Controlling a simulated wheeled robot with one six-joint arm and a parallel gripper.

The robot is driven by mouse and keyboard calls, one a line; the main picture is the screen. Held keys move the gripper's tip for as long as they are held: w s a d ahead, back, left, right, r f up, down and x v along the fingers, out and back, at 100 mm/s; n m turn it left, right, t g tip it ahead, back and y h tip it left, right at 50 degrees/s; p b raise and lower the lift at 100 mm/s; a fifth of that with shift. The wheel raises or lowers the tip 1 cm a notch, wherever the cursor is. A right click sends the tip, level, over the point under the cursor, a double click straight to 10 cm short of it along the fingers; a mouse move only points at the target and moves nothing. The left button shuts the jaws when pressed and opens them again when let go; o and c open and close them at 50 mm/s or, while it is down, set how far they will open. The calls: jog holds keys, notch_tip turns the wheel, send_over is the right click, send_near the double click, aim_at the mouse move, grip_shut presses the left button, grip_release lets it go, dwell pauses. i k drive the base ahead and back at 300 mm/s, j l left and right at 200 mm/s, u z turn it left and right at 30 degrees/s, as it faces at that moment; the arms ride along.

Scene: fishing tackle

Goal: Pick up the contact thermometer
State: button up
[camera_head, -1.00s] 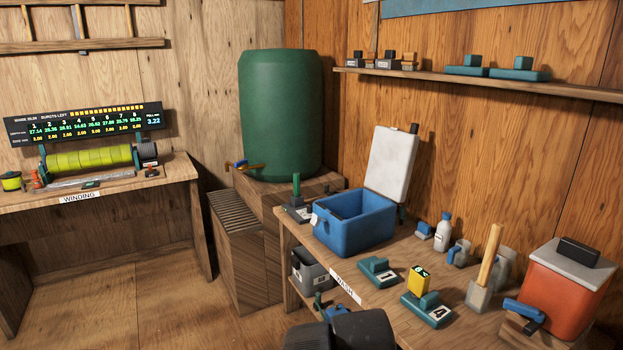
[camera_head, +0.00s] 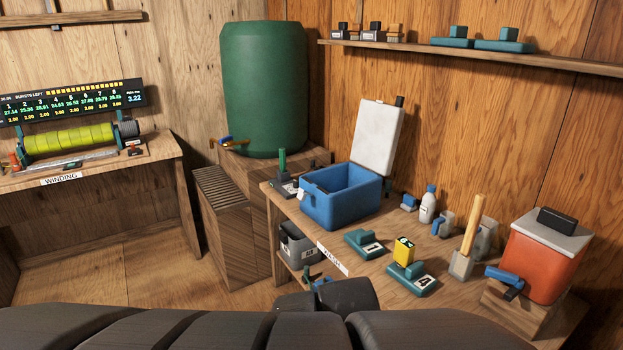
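A small yellow device with a dark mark on its face, which looks like the contact thermometer (camera_head: 403,249), stands upright in a teal holder (camera_head: 412,277) labelled 4. The holder is on the right-hand bench. Dark parts of my arm fill the bottom of the view. Its further dark blocks (camera_head: 338,295) show in front of the bench, well below and left of the yellow device and apart from it. I cannot make out the fingertips or anything held.
A similar teal holder (camera_head: 365,243) labelled 1 stands left of the yellow device. Behind are a blue open cooler (camera_head: 333,211), a white bottle (camera_head: 428,207) and a wooden-handled tool (camera_head: 472,225). A red-orange container (camera_head: 543,262) stands at right. Floor (camera_head: 110,272) is clear at left.

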aim_at(404, 250)
jog(key=i+l+u, duration=0.2)
jog(key=i+l, duration=0.5)
